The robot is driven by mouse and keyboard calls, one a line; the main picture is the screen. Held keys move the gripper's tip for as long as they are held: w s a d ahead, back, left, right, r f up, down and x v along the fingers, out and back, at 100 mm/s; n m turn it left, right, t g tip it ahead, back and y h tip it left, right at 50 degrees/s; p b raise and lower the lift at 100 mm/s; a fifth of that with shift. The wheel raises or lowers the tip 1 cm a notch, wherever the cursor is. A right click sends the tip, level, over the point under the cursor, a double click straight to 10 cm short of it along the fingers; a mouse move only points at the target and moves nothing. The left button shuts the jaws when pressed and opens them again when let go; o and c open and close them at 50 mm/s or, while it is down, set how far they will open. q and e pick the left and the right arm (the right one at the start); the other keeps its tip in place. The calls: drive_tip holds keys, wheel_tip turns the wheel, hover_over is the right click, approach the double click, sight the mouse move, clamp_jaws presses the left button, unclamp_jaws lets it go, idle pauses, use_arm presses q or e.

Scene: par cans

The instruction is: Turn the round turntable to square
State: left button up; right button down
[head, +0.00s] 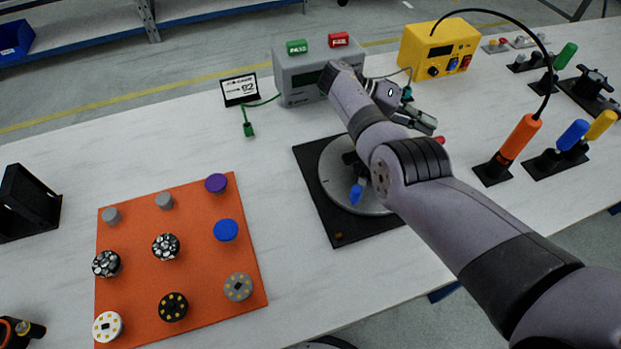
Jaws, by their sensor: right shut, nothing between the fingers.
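The round turntable (335,185) is a grey disc on a black square base plate (348,232) in the middle of the bench. A blue-tipped part (356,193) stands up from its near side, and a small red tip (438,140) shows at its far right. My right arm crosses over the turntable and hides its centre and right side. My right gripper (424,122) is shut and empty, beyond the turntable's far right side. I cannot tell whether it touches the red tip. My left gripper is not in view.
An orange mat (200,268) with several round pieces lies to the left. A grey box (300,78) with green and red buttons and a yellow power unit (420,48) stand behind. An orange-handled tool (518,138) and coloured handles (572,135) stand at right.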

drive_tip(key=shift+r, duration=0.1)
idle(0.7)
wheel_tip(320, 180, up, 10)
idle(0.7)
